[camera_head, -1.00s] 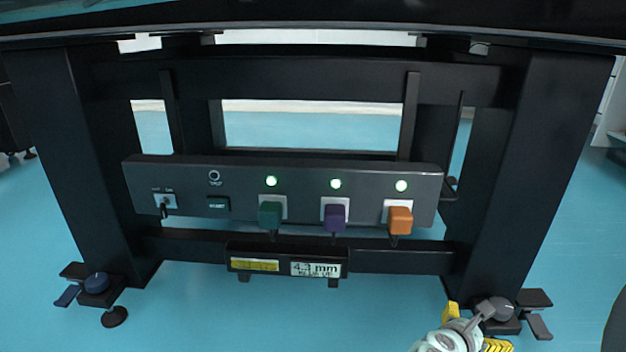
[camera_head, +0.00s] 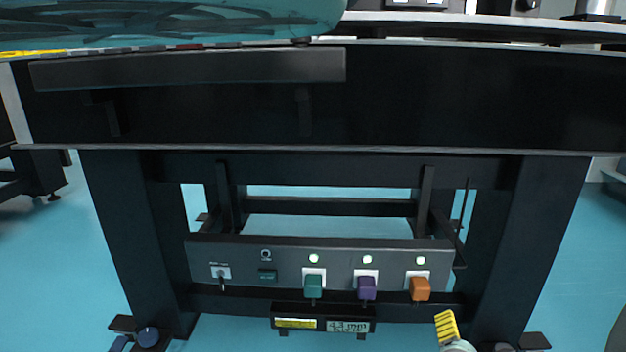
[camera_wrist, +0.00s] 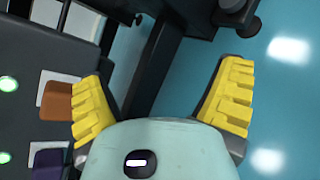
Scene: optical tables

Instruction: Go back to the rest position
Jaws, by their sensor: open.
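My gripper shows in the wrist view (camera_wrist: 165,100) with its two yellow ridged fingers spread wide and nothing between them. In the head view one yellow finger (camera_head: 447,326) shows at the bottom, right of and below the orange plug. The rest of the gripper is cut off there. The dark control panel (camera_head: 240,262) under the table carries a green plug (camera_head: 313,286), a purple plug (camera_head: 366,288) and an orange plug (camera_head: 420,289), each below a lit green light. In the wrist view the orange plug (camera_wrist: 56,101) is left of the left finger, and it looks apart from it.
The black optical table (camera_head: 480,105) spans the view above the panel. Its right leg (camera_head: 535,225) and foot stand close to my gripper. A small display unit (camera_head: 322,318) sits below the panel. Open blue floor (camera_head: 590,260) lies to the right.

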